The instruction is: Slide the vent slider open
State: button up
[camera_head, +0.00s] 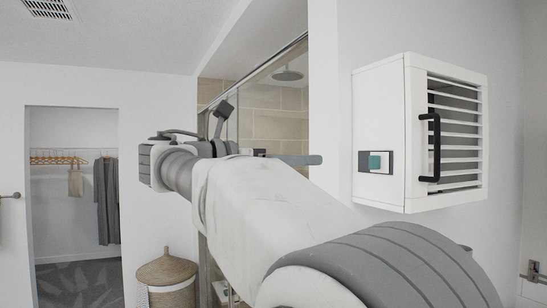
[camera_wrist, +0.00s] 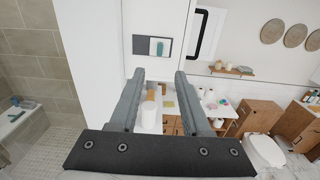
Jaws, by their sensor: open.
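The vent (camera_head: 395,95) is a white box on the wall at the right of the head view, with a slatted front (camera_head: 455,150). A black bar handle (camera_head: 430,148) stands upright on the left part of that front. The box's left side carries a dark and white plate with a teal block (camera_head: 375,162). In the wrist view, the teal block (camera_wrist: 156,47) lies just beyond the fingertips, and the black handle (camera_wrist: 198,34) is up and to the right. My gripper (camera_wrist: 159,75) is open and empty, apart from both. In the head view, my arm mostly hides it; a grey fingertip (camera_head: 302,160) shows.
A tiled shower (camera_head: 275,125) lies behind my arm. A wicker basket (camera_head: 167,275) stands at lower left, near a closet opening. The wrist view shows a toilet (camera_wrist: 263,150), wooden cabinets (camera_wrist: 258,117) and a wall shelf (camera_wrist: 232,71). Open air separates my fingers from the vent.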

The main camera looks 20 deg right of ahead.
aim_at(370, 159)
jog(key=d, duration=0.5)
jog(key=d+p, duration=0.1)
jog(key=d, duration=0.4)
jog(key=w+d+p, duration=0.1)
jog(key=d, duration=0.4)
jog(key=shift+w+d, duration=0.1)
jog(key=shift+d, duration=0.15)
grip_shut()
dwell(0.7)
